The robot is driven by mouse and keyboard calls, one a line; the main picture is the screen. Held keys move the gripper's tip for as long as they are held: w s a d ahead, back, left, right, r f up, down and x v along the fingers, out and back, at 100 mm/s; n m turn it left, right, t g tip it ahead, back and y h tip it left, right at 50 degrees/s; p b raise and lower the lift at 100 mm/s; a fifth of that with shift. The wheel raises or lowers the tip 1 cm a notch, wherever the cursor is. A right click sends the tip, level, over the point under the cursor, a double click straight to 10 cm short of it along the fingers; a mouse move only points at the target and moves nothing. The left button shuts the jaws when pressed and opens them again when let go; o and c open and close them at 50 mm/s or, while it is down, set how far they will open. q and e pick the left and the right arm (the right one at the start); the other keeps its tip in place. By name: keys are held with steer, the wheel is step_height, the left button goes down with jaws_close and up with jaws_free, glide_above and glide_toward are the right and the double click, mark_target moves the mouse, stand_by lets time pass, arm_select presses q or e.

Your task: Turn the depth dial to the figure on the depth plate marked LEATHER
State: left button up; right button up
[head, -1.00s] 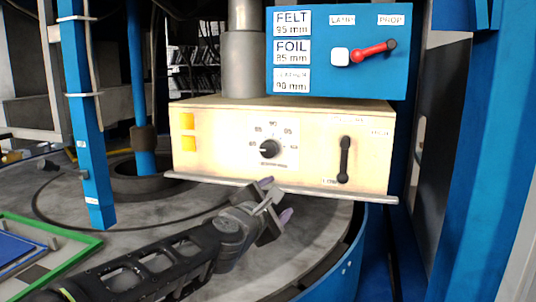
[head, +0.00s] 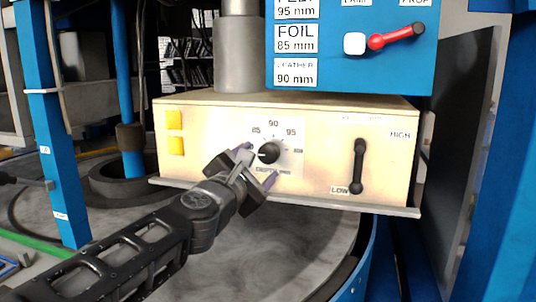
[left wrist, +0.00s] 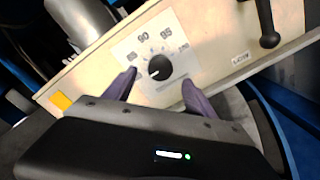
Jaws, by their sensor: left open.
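The black depth dial (head: 269,152) sits on the front of the cream box, with a scale around it showing 85, 90 and 95. Its white pointer mark aims left, below the 85. The dial also shows in the left wrist view (left wrist: 160,67). The depth plates hang above on the blue panel: FOIL 85 mm (head: 295,38), LEATHER 90 mm (head: 296,72), and one cut off at the top reading 95 mm (head: 297,12). My left gripper (head: 258,166) is open, its purple-grey fingers on either side of the dial; contact cannot be told. My right gripper is not in view.
A black lever (head: 358,167) stands between HIGH and LOW, right of the dial, its knob near LOW. A metal rail (head: 300,199) runs under the box. A red lever (head: 397,37) is on the blue panel (head: 345,72).

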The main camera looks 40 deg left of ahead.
mark_target(267, 155)
arm_select(q)
steer(key=x, duration=0.7)
steer(key=shift+w+a+b, duration=0.1)
steer(key=shift+w+b, duration=0.15)
steer(key=shift+b, duration=0.15)
steer(key=shift+c, duration=0.5)
steer(key=c, duration=1.3)
